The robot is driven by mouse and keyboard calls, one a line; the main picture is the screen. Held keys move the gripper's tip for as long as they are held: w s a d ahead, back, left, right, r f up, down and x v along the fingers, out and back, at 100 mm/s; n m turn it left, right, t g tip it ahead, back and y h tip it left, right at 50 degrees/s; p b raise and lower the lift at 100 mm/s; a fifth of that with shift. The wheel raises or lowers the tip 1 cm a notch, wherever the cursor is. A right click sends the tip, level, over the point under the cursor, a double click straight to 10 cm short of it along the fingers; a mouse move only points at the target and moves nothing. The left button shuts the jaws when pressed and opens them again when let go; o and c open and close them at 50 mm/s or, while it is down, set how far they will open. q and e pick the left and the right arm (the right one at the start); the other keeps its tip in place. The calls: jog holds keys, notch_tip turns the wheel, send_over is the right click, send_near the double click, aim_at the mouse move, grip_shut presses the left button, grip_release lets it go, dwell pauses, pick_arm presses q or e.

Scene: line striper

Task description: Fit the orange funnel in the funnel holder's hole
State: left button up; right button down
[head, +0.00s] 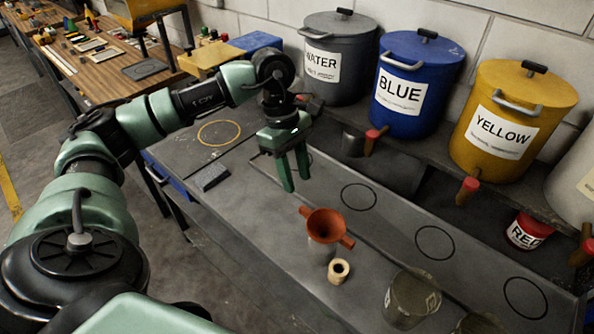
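The orange funnel (326,223) stands upright on the grey bench, wide mouth up, with a small tab sticking out on each side. A pale grey cylinder (321,250) shows directly below it; I cannot tell whether the funnel rests in it or in front of it. I cannot clearly pick out the funnel holder or its hole. My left gripper (296,184) hangs above the bench, behind and slightly left of the funnel, fingers pointing down. Its two green fingers are apart with nothing between them, and it does not touch the funnel. My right gripper is out of view.
A small tan ring-shaped roll (339,270) lies just in front of the funnel. A metal can (411,298) stands to the right. Grey, blue (417,84) and yellow (512,117) paint drums with taps line the back shelf. Bench space around the black circles is clear.

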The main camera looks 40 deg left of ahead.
aim_at(304, 208)
pick_arm(q)
jog(key=b+x, duration=0.4)
jog(key=x, duration=0.3)
jog(key=shift+f, duration=0.2)
jog(key=shift+b+x, duration=0.85)
jog(key=shift+x, duration=0.05)
grip_shut()
